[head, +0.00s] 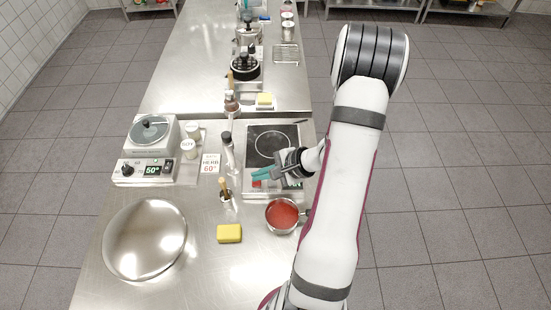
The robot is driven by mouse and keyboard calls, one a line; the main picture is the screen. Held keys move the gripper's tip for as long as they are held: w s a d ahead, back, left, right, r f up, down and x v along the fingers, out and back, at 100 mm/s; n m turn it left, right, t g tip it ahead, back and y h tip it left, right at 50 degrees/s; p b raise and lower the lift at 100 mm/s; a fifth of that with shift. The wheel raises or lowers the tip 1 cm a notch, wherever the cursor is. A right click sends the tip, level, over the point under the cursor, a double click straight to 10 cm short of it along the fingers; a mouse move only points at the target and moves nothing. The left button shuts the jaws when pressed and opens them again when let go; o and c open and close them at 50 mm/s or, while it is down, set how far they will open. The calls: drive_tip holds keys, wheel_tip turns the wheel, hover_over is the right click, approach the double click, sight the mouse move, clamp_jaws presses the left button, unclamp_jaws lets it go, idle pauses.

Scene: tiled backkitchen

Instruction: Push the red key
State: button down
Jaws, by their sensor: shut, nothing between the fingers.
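The red key (257,184) sits at the left of the front panel of the induction hob (250,140). Only part of it shows, just below my fingertips in the picture. My gripper (256,175), with teal fingers, is shut and empty and points left over the front of the hob. Its fingertips are over or just behind the key. I cannot tell whether they touch it. My gripper and wrist hide part of the panel, and a dark display with green digits (293,184) shows partly to the right.
A pan of red sauce (283,214) stands in front of the hob. A bottle (228,150) and a small pot with a brush (225,198) stand to its left.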

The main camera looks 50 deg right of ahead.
wheel_tip(320, 180, up, 7)
idle(0.8)
